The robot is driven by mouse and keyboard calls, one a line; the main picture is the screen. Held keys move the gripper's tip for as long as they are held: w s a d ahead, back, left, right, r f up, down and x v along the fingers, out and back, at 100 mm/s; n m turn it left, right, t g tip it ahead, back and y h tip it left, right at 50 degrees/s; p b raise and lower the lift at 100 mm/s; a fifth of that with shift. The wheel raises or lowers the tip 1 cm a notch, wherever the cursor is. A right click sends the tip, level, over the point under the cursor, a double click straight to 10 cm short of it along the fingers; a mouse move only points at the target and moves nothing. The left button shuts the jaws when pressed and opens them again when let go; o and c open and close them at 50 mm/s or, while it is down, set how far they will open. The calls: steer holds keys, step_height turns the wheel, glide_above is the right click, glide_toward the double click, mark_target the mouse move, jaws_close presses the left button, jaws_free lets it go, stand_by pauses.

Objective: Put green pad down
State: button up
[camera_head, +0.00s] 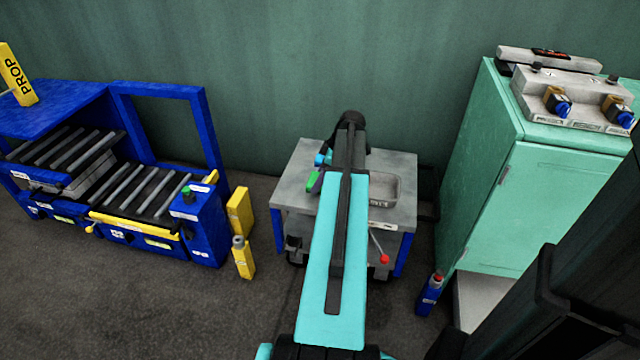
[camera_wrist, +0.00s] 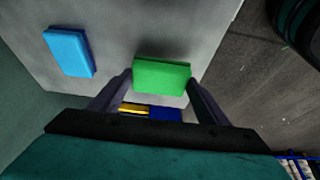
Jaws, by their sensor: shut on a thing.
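The green pad (camera_wrist: 161,76) is between the fingertips of my gripper (camera_wrist: 160,88) in the wrist view, and the gripper is shut on it. The pad also shows in the head view (camera_head: 313,182), at the left side of the grey table (camera_head: 300,165), beside my arm. Whether the pad touches the table top or is held just above it, I cannot tell. A blue pad (camera_wrist: 69,53) lies on the grey surface to the left of the green pad in the wrist view. It shows as a small patch in the head view (camera_head: 322,158). My arm hides the gripper in the head view.
A shallow grey tray (camera_head: 398,188) is on the table's right side. A blue roller press (camera_head: 150,190) and yellow blocks (camera_head: 242,255) stand to the left. A green cabinet (camera_head: 540,200) stands to the right. A blue bottle (camera_head: 429,296) stands on the floor.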

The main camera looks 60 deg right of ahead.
steer(key=shift+f+b, duration=0.3)
steer(key=shift+f, duration=1)
steer(key=shift+f, duration=0.15)
steer(key=o, duration=1)
steer(key=shift+c, duration=0.2)
steer(key=p+v, duration=0.3)
steer(key=v, duration=0.9)
steer(key=shift+w, duration=0.1)
